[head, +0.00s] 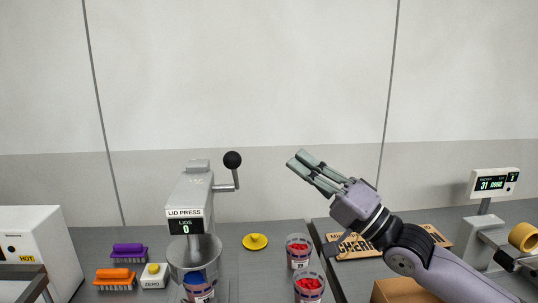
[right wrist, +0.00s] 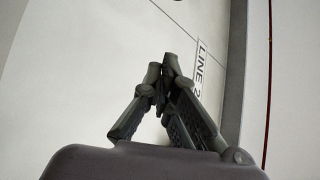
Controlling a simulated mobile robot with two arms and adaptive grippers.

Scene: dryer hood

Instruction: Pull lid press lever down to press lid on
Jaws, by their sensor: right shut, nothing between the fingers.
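The grey lid press (head: 190,190) stands on the bench left of centre, its label reading "LID PRESS" and "LIDS 0". Its lever (head: 225,186) juts out on the right side and rises to a black ball knob (head: 232,160). A clear cup with blue contents (head: 198,288) is under the press, partly behind a clear cylindrical guard (head: 196,255). My right gripper (head: 305,161) is shut and empty, raised in the air right of the knob and apart from it. The right wrist view also shows its fingers together (right wrist: 164,72). My left gripper is not in view.
Cups with red contents (head: 299,250) stand right of the press, near a yellow disc (head: 255,242). Brushes (head: 128,252) and a "ZERO" block (head: 154,275) lie left. A scale display (head: 494,182) and cardboard box (head: 396,291) are right. The air between gripper and knob is clear.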

